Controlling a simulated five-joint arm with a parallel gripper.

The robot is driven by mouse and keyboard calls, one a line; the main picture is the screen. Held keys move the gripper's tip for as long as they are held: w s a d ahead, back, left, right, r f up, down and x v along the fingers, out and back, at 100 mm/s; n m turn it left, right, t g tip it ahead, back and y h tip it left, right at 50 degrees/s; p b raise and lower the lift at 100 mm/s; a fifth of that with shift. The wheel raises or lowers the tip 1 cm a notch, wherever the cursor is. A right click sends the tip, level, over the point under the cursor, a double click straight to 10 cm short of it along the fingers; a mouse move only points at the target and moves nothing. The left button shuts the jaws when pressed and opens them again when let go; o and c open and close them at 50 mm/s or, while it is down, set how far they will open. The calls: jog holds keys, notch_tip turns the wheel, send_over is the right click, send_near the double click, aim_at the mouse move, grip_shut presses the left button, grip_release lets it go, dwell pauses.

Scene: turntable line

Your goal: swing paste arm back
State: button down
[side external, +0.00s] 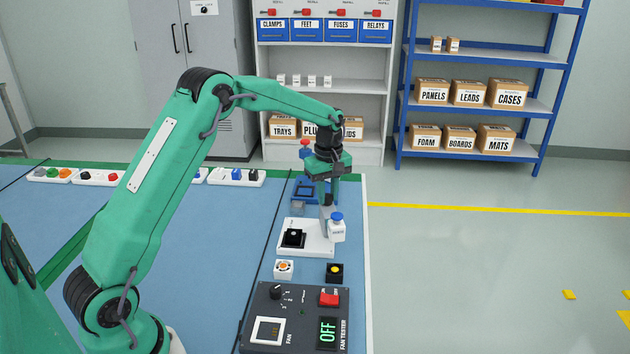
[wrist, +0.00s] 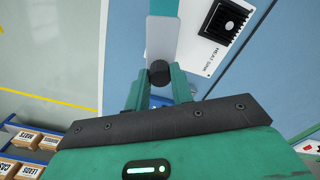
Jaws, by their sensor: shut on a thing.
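My gripper (side external: 327,192) points down over the white plate (side external: 289,247) near the table's right edge. In the wrist view my gripper (wrist: 157,88) has its fingers on either side of a round black knob (wrist: 160,73), shut on it. A pale grey piece, seemingly the paste arm (wrist: 160,38), runs away from the knob. A white bottle-like part with a blue cap (side external: 337,229) stands at the plate's right side, beside the fingertips. A black finned block (side external: 293,238) sits on the plate's left part; it also shows in the wrist view (wrist: 228,20). My fingers partly hide the paste arm's joint.
A dark fan tester (side external: 262,299) showing OFF stands in front of the plate, with two small square parts (side external: 284,269) between them. A blue tray (side external: 307,189) lies behind. White strips with coloured parts (side external: 236,177) line the back edge. The blue mat's middle is clear.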

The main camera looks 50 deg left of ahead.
jog(key=shift+n, duration=1.3)
jog(key=c, duration=1.2)
grip_release()
jog(key=shift+r, duration=0.15)
jog(key=shift+r, duration=3.8)
